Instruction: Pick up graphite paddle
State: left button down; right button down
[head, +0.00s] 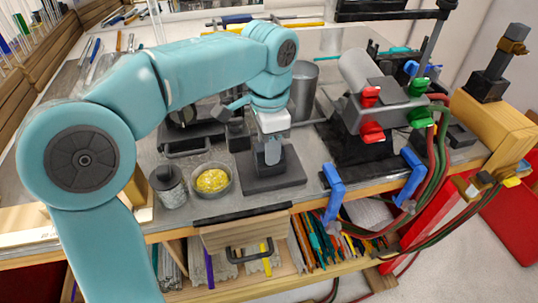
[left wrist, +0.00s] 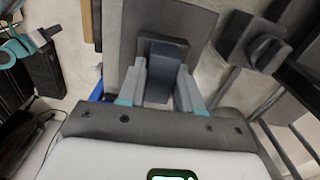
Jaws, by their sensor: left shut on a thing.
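My left gripper (head: 272,155) points down over a dark square stand (head: 270,182) on the bench, in the middle of the head view. In the left wrist view my left gripper (left wrist: 161,68) is shut on a dark blue-grey block, which I take to be part of the graphite paddle (left wrist: 160,88). The fingers are on either side of it. A wider grey slab (left wrist: 200,22) shows beyond it. In the head view the gripper mostly hides the paddle, and I cannot tell whether it is clear of the stand. My right gripper is in neither view.
A glass dish with yellow bits (head: 212,181) and a lidded jar (head: 168,186) stand left of the stand. A metal cylinder (head: 303,88) stands behind. A burner-like device with red and green fittings (head: 385,105), blue brackets (head: 334,190) and hoses are on the right.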

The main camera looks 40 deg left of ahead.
pick_arm(q)
jog(key=shift+r, duration=0.1)
jog(key=shift+w+d+r, duration=0.1)
jog(key=shift+r, duration=0.15)
notch_tip(320, 180, up, 19)
jog(key=p, duration=0.6)
jog(key=shift+r, duration=0.2)
